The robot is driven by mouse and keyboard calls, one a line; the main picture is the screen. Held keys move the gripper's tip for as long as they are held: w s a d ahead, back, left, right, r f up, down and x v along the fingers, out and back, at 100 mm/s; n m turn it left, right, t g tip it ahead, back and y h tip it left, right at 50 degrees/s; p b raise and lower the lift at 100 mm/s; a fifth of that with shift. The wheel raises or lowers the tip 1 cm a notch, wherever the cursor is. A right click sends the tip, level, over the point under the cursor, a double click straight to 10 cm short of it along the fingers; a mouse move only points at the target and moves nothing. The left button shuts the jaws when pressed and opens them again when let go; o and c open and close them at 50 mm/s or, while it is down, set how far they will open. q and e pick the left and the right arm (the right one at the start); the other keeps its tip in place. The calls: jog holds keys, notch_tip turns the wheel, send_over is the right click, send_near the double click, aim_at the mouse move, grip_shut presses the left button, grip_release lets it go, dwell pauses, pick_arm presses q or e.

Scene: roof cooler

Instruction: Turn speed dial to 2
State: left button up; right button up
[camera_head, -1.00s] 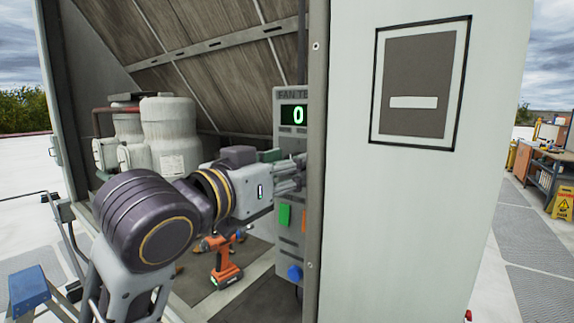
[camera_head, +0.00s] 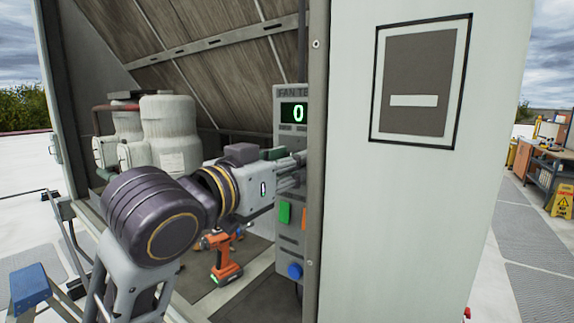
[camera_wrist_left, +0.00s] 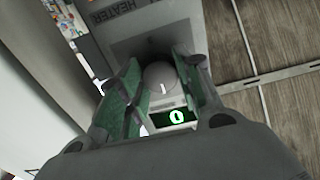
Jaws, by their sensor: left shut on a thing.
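The fan control panel (camera_head: 289,125) stands just inside the cabinet opening, with a green-lit display (camera_head: 293,113) reading 0. The speed dial is hidden in the head view. In the left wrist view it is a round grey knob (camera_wrist_left: 159,77) with a short white mark, beside the lit display (camera_wrist_left: 176,116). My left gripper (camera_head: 293,161) reaches the panel below the display. In the left wrist view its green-padded fingers are on both sides of the dial, shut on it. My right gripper is not in view.
Below my gripper the panel has a green switch (camera_head: 285,213) and a blue knob (camera_head: 295,271). The cabinet's pale wall (camera_head: 400,220) stands close on the right. An orange drill (camera_head: 222,260) stands on the cabinet floor, and white tanks (camera_head: 170,130) stand behind my arm.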

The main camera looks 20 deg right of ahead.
pick_arm(q)
jog(key=shift+m, duration=0.3)
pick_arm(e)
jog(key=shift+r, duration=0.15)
pick_arm(q)
jog(key=m+p, duration=0.8)
jog(key=m, duration=1.5)
jog(key=shift+p, duration=0.3)
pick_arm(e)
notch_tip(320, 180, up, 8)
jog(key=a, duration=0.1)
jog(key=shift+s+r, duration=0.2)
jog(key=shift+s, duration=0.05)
pick_arm(q)
jog(key=shift+f, duration=0.1)
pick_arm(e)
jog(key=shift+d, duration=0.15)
